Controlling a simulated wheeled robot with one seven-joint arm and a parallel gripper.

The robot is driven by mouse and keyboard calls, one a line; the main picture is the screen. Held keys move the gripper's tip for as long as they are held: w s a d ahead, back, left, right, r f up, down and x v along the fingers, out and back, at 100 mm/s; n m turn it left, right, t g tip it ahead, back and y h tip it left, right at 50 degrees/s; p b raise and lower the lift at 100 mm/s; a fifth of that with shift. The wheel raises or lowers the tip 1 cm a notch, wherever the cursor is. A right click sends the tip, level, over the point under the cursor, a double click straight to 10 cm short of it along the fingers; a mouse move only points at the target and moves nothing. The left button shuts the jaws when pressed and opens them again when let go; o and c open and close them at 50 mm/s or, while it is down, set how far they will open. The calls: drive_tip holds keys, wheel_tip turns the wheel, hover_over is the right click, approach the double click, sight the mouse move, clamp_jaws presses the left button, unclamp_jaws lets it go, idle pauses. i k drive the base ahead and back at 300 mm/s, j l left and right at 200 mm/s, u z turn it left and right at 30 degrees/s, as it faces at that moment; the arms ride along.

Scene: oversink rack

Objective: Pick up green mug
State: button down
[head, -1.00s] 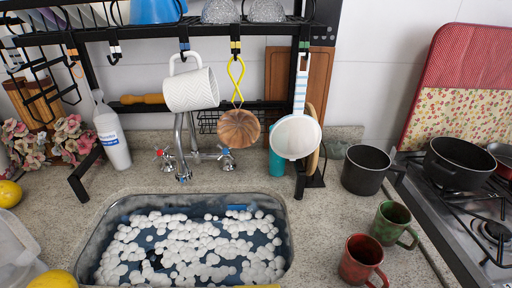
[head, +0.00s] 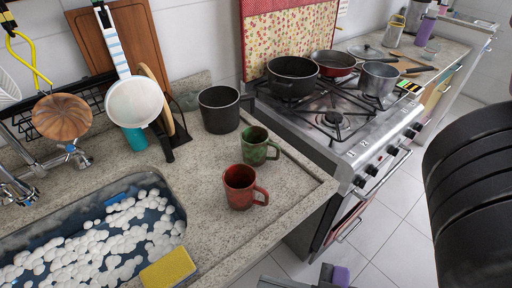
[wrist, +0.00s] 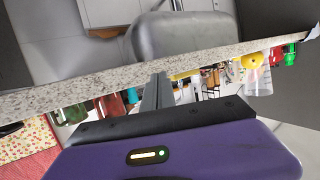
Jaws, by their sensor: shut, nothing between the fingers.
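The green mug (head: 257,146) stands upright on the stone counter in the head view, its handle toward the right. The red mug (head: 240,186) stands just in front of it, nearer the counter's front edge. In the wrist view, which is upside down, the green mug (wrist: 73,113) and red mug (wrist: 111,107) show small beyond the counter edge. My gripper (wrist: 157,85) is shut and empty, apart from both mugs, in front of the counter. In the head view only a purple and black part of it shows at the bottom edge.
A black pot (head: 220,109) stands behind the green mug. The sink (head: 95,235) with white balls and a yellow sponge (head: 168,268) lie left. The stove (head: 335,115) with several pans is right. Counter right of the mugs is clear.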

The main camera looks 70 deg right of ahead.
sight(254, 140)
drive_tip(key=k+j+z, duration=0.3)
drive_tip(key=k+z, duration=0.25)
drive_tip(key=k+j+z, duration=0.15)
drive_tip(key=j+z, duration=0.3)
